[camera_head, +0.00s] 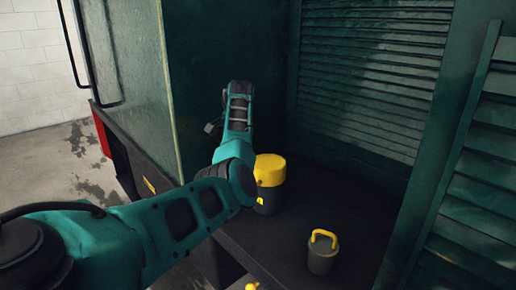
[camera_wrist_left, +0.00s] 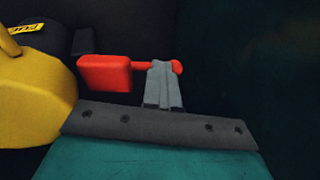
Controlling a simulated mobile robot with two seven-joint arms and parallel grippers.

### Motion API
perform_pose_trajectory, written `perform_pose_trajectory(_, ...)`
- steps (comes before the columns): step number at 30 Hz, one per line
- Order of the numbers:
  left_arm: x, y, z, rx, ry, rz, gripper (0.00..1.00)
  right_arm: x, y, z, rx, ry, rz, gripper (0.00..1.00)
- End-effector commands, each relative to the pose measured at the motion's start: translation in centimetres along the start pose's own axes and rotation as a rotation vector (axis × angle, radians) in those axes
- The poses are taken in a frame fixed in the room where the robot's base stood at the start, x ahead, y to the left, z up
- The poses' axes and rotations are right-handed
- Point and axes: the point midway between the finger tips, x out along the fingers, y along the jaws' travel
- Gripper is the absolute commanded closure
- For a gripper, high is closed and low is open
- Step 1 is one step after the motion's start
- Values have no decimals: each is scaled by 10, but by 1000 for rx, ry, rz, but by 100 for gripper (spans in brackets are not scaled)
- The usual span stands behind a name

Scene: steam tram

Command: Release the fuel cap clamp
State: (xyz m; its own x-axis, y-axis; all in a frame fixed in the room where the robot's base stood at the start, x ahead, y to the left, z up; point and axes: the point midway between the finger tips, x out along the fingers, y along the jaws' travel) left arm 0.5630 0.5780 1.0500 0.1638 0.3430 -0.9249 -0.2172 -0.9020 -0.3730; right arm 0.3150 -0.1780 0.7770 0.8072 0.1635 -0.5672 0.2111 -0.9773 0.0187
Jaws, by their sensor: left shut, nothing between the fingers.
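The fuel container has a large yellow cap (camera_head: 270,168) on a dark body (camera_head: 268,199), standing on the dark ledge in the head view. In the left wrist view the yellow cap (camera_wrist_left: 38,100) is at the left edge, beside a dark body with a yellow label (camera_wrist_left: 25,28). A red clamp lever (camera_wrist_left: 108,72) lies sideways to the right of the cap. My left gripper (camera_wrist_left: 163,68) is shut and empty, its grey fingers overlapping the lever's thin right part. Whether they touch it I cannot tell. In the head view my left fingers are hidden behind the arm.
A small dark pot with a yellow handle (camera_head: 322,253) stands on the ledge (camera_head: 350,200) to the right. Green louvred panels (camera_head: 370,75) close off the back and right. A green cabinet wall (camera_head: 130,75) with a black rail stands at the left.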

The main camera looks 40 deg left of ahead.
Motion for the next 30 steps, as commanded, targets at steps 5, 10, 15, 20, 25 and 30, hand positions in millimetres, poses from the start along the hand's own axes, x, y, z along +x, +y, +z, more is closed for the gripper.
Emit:
perform_pose_trajectory(5,3,-14,3,-30,29,82,100,2,0,2,0,0,0,57)
perform_pose_trajectory(10,9,-15,4,-29,27,70,100,3,0,4,0,0,-1,57)
perform_pose_trajectory(15,15,-14,4,-28,27,74,100,5,0,6,-1,0,0,57)
perform_pose_trajectory(20,21,-12,5,-32,31,120,100,6,0,8,-1,0,-1,57)
perform_pose_trajectory(25,26,-10,5,-36,37,169,100,8,0,10,-1,0,-1,57)
perform_pose_trajectory(30,31,-9,6,-42,42,217,100,9,0,12,-1,0,-1,57)
